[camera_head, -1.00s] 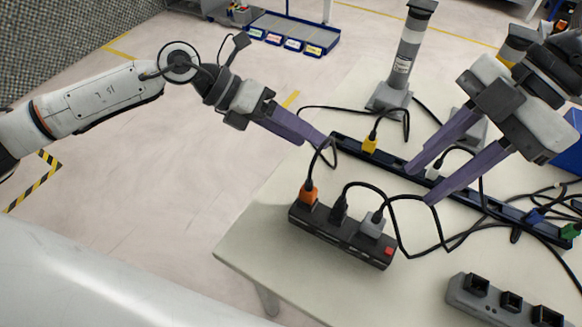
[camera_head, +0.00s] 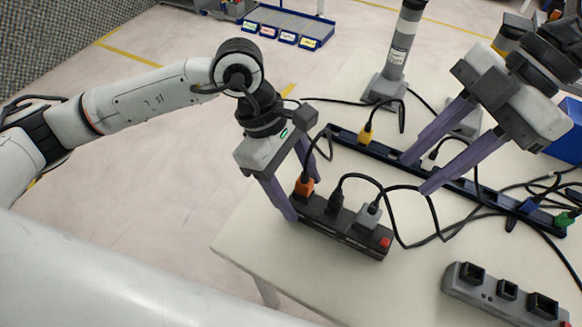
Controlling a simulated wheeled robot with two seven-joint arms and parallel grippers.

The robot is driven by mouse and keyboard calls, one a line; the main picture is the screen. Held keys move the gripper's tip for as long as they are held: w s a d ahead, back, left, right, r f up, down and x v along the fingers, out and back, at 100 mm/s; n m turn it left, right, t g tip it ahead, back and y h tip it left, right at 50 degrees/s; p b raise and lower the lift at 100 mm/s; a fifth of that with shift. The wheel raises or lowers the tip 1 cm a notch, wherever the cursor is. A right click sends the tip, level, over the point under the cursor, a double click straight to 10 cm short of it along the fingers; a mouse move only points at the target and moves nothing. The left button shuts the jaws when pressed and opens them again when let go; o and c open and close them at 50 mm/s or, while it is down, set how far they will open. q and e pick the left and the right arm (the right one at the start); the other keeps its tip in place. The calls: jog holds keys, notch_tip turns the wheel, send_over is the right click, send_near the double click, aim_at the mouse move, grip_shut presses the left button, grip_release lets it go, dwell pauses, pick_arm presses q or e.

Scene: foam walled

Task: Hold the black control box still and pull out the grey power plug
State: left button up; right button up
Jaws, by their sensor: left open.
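The black control box (camera_head: 340,236) lies near the table's front left edge, with a red switch at its right end. The grey power plug (camera_head: 368,215) sits in its top, right of a black plug (camera_head: 336,201) and an orange plug (camera_head: 303,187). My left gripper (camera_head: 300,196) is open and points down at the box's left end. One finger is on the near side, the other on the far side, partly hidden behind the orange plug; I cannot tell whether they touch the box. My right gripper (camera_head: 414,176) is open and empty, above and right of the grey plug.
Loose black cables cross the table's right side. A grey socket strip (camera_head: 485,291) lies front right. A lamp-like post (camera_head: 400,50) stands at the back.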

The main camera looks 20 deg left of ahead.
aim_at(338, 221)
pick_arm(q)
jog(key=shift+x, duration=2.05)
jog(key=shift+c, duration=0.4)
